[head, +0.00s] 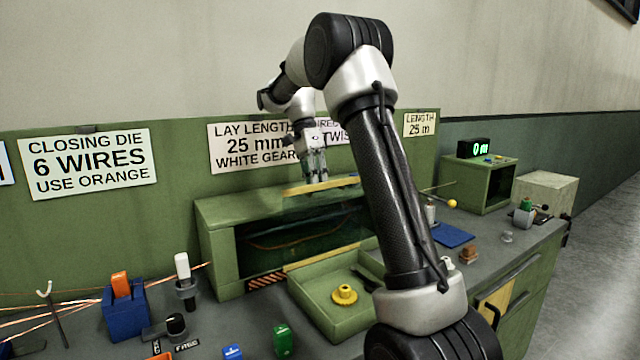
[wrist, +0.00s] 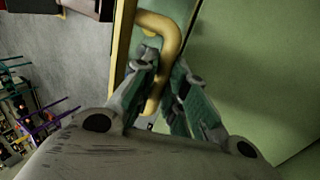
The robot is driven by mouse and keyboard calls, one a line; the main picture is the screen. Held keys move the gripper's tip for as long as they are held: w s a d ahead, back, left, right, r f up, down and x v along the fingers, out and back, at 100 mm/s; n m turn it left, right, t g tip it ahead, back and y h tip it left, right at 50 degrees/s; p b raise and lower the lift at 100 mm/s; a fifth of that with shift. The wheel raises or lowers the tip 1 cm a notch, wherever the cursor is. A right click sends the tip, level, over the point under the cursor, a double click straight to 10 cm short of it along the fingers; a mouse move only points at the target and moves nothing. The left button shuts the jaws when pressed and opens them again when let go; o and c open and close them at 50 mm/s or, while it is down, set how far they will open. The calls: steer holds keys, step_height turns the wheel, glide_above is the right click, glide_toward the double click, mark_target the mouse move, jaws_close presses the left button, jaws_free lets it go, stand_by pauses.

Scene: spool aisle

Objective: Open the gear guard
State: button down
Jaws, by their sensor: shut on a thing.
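The gear guard belongs to the green housing (head: 222,262) at the back of the bench. A yellow-edged bar (head: 298,190) shows at the housing's top, just under my gripper (head: 316,178). In the wrist view my gripper (wrist: 164,98) is shut on a curved yellow handle (wrist: 168,32), with a finger on either side of it. The handle sits beside a yellow edge (wrist: 122,50) and a plain green panel (wrist: 235,60). The housing front shows a dark interior with thin curved lines inside. My arm hides the housing's right part, so how far the guard stands open is unclear.
A green tray (head: 318,318) with a yellow gear (head: 344,294) stands in front of the housing. A blue holder (head: 124,312) with an orange piece and a white-topped part (head: 183,268) stand at left. A blue mat (head: 453,235) and a small green cabinet (head: 470,178) are at right.

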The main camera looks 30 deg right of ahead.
steer(key=shift+w+f, duration=0.25)
steer(key=shift+w, duration=0.05)
steer(key=c, duration=1.5)
jaws_free()
steer(key=shift+o, duration=0.2)
steer(key=shift+r, duration=0.1)
steer(key=v, duration=0.7)
steer(key=shift+w, duration=0.25)
